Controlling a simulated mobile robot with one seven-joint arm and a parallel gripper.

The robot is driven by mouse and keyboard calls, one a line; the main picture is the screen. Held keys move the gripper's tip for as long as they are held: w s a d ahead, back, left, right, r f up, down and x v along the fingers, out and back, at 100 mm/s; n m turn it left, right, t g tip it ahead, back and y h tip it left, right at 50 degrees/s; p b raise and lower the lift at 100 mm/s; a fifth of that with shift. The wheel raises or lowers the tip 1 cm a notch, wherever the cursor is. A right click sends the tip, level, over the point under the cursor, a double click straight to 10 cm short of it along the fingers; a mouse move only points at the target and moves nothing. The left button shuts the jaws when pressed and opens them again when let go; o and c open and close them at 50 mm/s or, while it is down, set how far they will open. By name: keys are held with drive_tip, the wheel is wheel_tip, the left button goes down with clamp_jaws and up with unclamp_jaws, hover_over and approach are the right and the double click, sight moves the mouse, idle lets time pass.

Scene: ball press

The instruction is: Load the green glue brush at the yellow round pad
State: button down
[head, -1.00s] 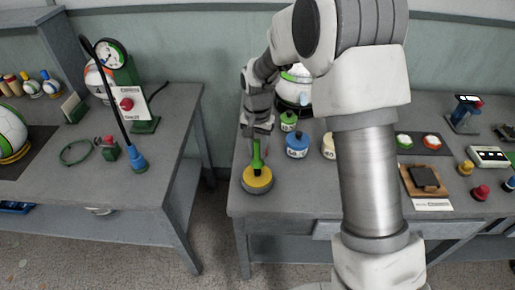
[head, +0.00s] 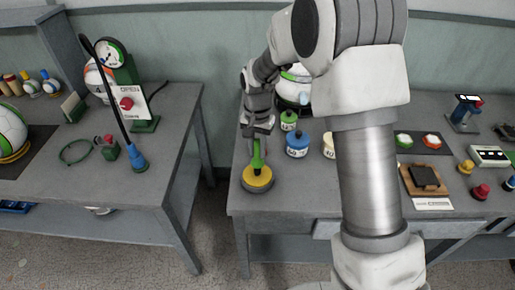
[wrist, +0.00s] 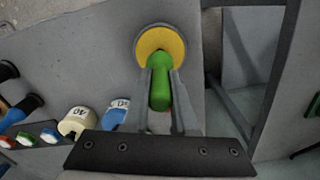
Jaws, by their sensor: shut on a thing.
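The green glue brush (head: 257,157) stands roughly upright with its lower end at the yellow round pad (head: 258,183). The pad sits on a dark round base near the front left corner of the right bench. My gripper (head: 257,147) is above the pad and shut on the brush. The wrist view shows the green brush (wrist: 161,90) between my two fingers (wrist: 161,75), with the yellow pad (wrist: 160,45) just beyond its end. The brush's tip is hidden there, so I cannot tell how firmly it touches the pad.
Behind the pad stand a green pot (head: 288,120) and a blue pot (head: 297,145). A cream pot (head: 329,146) is partly hidden by my arm. A floor gap separates this bench from the left bench (head: 170,165), which holds a press with a gauge (head: 111,54).

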sight(258, 139)
drive_tip(key=shift+f, duration=0.1)
drive_tip(key=shift+r+p, duration=2.45)
drive_tip(key=shift+r, duration=1.15)
